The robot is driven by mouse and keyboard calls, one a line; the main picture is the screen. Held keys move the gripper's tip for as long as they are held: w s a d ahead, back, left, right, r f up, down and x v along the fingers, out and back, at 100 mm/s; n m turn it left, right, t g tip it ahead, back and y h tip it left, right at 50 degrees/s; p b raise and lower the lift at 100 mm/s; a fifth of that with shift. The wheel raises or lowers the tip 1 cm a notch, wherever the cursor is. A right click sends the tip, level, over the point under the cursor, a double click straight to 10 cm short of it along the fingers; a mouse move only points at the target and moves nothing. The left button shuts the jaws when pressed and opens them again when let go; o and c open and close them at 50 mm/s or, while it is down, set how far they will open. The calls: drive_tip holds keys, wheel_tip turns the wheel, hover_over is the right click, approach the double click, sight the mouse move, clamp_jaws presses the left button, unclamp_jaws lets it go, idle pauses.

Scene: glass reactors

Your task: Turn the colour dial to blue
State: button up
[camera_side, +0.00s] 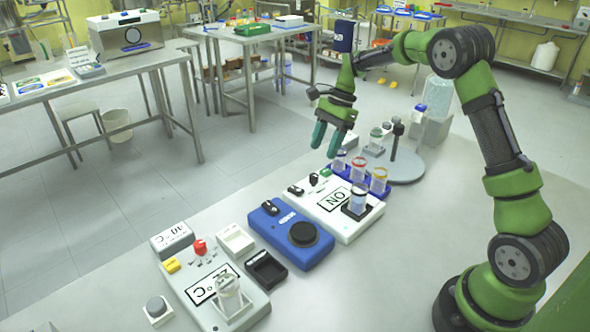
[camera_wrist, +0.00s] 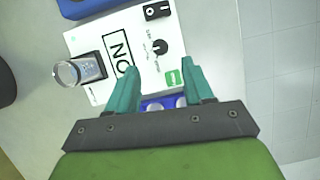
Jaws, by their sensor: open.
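My gripper (camera_side: 328,140) hangs above the bench, fingers pointing down, open and empty. In the wrist view, my gripper (camera_wrist: 161,68) has its teal fingers apart. A white device with an ON label (camera_wrist: 118,52) lies below it. A round black dial (camera_wrist: 160,47) with small writing around it shows just beyond the fingertips, apart from them. I cannot read its marks or tell its setting. The same white device (camera_side: 338,228) is in the side view, with small black knobs (camera_side: 313,179). Which dial is the colour dial is not clear.
A glass beaker (camera_side: 358,202) stands on the white device. Coloured-rim vials (camera_side: 379,180) in a blue rack are behind it. A blue device (camera_side: 262,224), a temperature box (camera_side: 203,284) and a grey knob block (camera_side: 157,308) stand nearer. A stand with a rod (camera_side: 396,138) is to the right.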

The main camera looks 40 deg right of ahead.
sight(314, 175)
drive_tip(key=x, duration=0.7)
drive_tip(key=shift+a+f, duration=0.15)
drive_tip(key=shift+f, duration=0.25)
drive_tip(key=shift+c, duration=0.4)
clamp_jaws()
